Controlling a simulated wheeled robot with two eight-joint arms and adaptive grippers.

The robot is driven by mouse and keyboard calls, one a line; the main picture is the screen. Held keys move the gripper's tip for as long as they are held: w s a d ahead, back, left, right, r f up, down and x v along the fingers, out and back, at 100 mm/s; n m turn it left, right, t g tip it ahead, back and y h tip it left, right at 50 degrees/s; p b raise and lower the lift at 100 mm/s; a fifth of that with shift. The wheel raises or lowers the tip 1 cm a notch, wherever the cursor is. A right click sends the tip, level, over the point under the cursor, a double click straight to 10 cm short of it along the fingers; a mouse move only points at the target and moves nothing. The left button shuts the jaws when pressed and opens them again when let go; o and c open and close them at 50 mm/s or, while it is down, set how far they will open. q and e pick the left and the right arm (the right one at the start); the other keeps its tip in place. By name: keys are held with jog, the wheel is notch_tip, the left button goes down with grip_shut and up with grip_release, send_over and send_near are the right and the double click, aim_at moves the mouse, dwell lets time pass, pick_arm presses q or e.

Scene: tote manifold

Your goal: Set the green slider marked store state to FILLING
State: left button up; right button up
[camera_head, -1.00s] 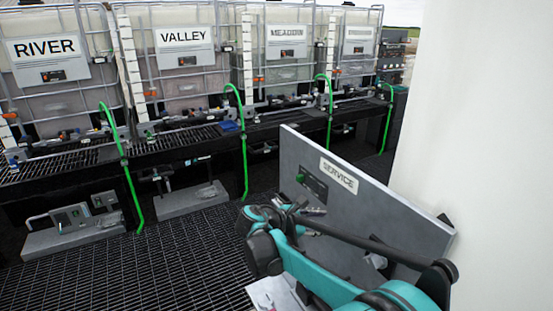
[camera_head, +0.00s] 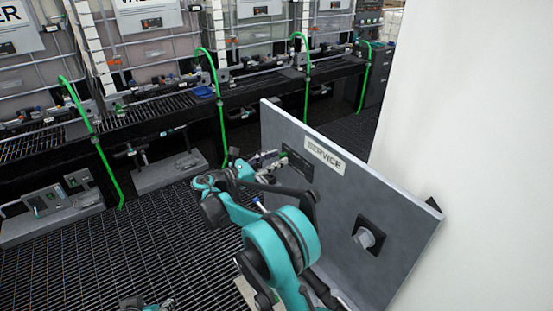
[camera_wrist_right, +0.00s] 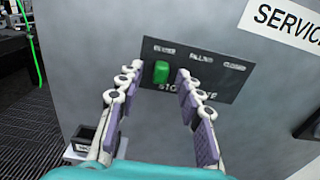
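The green slider (camera_wrist_right: 161,72) sits at the left end of a dark label plate (camera_wrist_right: 212,84) on a grey panel. The plate carries three position words; the middle reads like FILLING, the right like CLOSED, and the left is blurred. The title below is partly hidden by a finger. My right gripper (camera_wrist_right: 155,78) is open, its fingers on either side of the slider, with gaps showing; contact cannot be told. In the head view my right gripper (camera_head: 266,158) is at the panel's left part, by the plate (camera_head: 297,165). My left gripper is not in view.
The grey panel (camera_head: 390,222) has a SERVICE sign (camera_head: 325,156) and a grey knob (camera_head: 368,238). A white wall (camera_head: 480,150) stands at right. Totes, a dark bench and green hoses (camera_head: 221,125) are behind. Grating floor to the left is open.

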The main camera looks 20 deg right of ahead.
jog(key=shift+w+d, duration=0.1)
jog(key=shift+d, duration=0.3)
grip_shut()
jog(key=shift+s+d+b, duration=0.15)
jog(key=shift+s+d, duration=0.15)
jog(key=shift+s, duration=0.5)
jog(key=shift+s+d+b, duration=0.1)
jog(key=shift+s+d, duration=0.2)
jog(key=shift+s, duration=0.55)
jog(key=shift+s+d+b, duration=0.15)
jog(key=shift+s+d, duration=0.15)
jog(key=shift+s, duration=0.5)
jog(key=shift+w, duration=0.1)
grip_release()
